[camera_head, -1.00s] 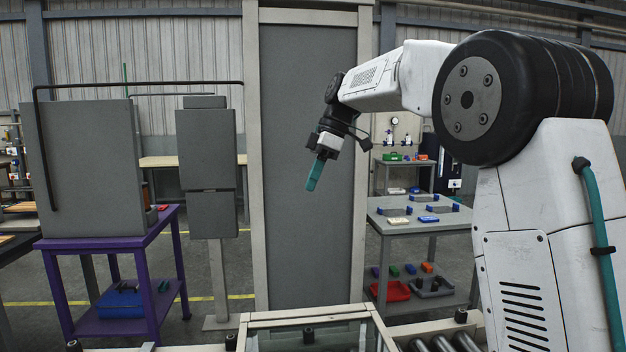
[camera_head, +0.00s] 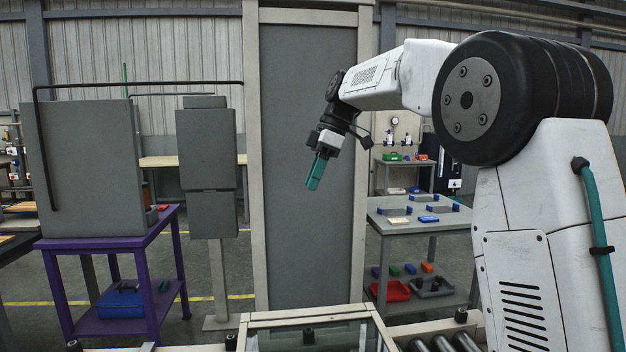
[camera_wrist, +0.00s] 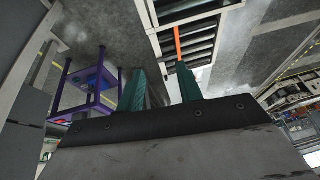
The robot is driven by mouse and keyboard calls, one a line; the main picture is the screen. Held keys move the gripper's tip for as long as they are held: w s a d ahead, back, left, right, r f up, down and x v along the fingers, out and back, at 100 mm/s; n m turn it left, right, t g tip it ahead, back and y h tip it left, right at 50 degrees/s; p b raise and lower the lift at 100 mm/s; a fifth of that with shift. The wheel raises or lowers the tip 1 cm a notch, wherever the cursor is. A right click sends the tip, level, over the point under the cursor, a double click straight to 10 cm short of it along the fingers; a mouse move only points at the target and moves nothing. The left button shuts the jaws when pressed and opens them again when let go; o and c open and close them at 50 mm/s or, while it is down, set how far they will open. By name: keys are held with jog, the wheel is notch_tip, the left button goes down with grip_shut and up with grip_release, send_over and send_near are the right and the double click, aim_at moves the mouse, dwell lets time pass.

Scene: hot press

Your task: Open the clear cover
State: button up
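The clear cover (camera_head: 275,341) is a glass pane in a pale frame at the bottom edge of the head view, partly cut off. It appears to lie closed. A small black knob (camera_head: 309,335) stands on it. My gripper (camera_head: 312,186), with teal fingers, hangs well above and behind the cover, pointing down and slightly left, touching nothing. In the wrist view, my gripper (camera_wrist: 160,68) has its two teal fingers apart with nothing between them. I cannot make out the cover in the wrist view.
A tall grey panel (camera_head: 308,150) in a pale frame stands behind the cover. A roller conveyor (camera_head: 440,343) lies right of the cover. A purple table (camera_head: 100,243) with a grey box (camera_head: 85,165) stands left. A grey table (camera_head: 425,222) with small parts stands back right.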

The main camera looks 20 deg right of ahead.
jog(key=v, duration=0.7)
jog(key=shift+r, duration=0.2)
jog(key=shift+d, duration=0.1)
